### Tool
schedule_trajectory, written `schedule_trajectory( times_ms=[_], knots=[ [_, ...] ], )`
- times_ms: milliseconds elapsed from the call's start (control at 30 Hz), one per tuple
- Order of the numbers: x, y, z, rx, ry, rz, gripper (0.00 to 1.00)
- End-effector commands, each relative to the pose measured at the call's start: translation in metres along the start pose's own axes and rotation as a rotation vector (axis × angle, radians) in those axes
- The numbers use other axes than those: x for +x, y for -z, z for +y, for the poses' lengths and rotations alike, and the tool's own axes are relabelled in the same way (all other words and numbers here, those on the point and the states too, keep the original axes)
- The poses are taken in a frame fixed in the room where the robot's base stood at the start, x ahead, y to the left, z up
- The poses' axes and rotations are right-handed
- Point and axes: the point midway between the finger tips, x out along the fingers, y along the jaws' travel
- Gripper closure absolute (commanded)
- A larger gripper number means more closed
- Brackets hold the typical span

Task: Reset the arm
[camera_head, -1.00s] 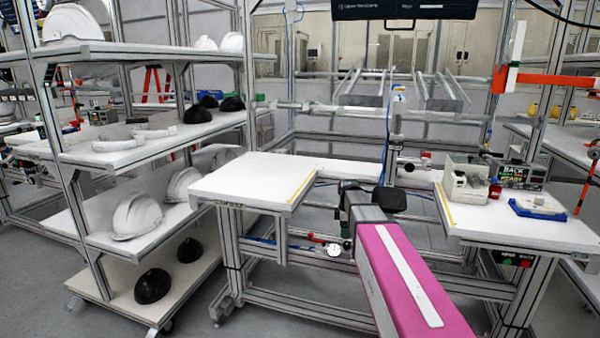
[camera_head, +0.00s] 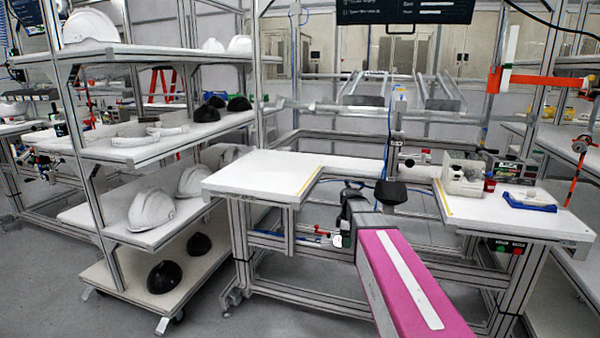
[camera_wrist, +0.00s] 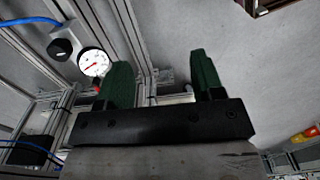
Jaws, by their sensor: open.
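My gripper (camera_wrist: 160,78) is open in the wrist view, its two dark green fingers spread apart with nothing between them. A gauge (camera_wrist: 94,62) with a white dial and a blue hose (camera_wrist: 30,20) show left of the fingers. In the head view my pink arm reaches forward from the bottom right toward the notch in the white workbench (camera_head: 265,172). The gripper is hard to make out there, near the dark end of the arm.
A shelf rack (camera_head: 140,235) at left holds white helmet shells (camera_head: 151,209) and black ones (camera_head: 165,277). Grey floor is clear at the lower left.

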Motion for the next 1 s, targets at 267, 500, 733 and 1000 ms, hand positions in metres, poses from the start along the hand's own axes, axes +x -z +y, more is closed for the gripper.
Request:
schedule_trajectory(
  times_ms=[267, 500, 733, 1000],
  knots=[
    [0.028, -0.013, -0.038, 0.239, -0.003, 0.000, 0.39],
    [0.064, -0.034, -0.096, 0.612, -0.010, 0.004, 0.39],
    [0.095, -0.055, -0.156, 1.037, -0.018, 0.014, 0.39],
    [0.108, -0.063, -0.180, 1.250, -0.022, 0.023, 0.39]
  ],
)
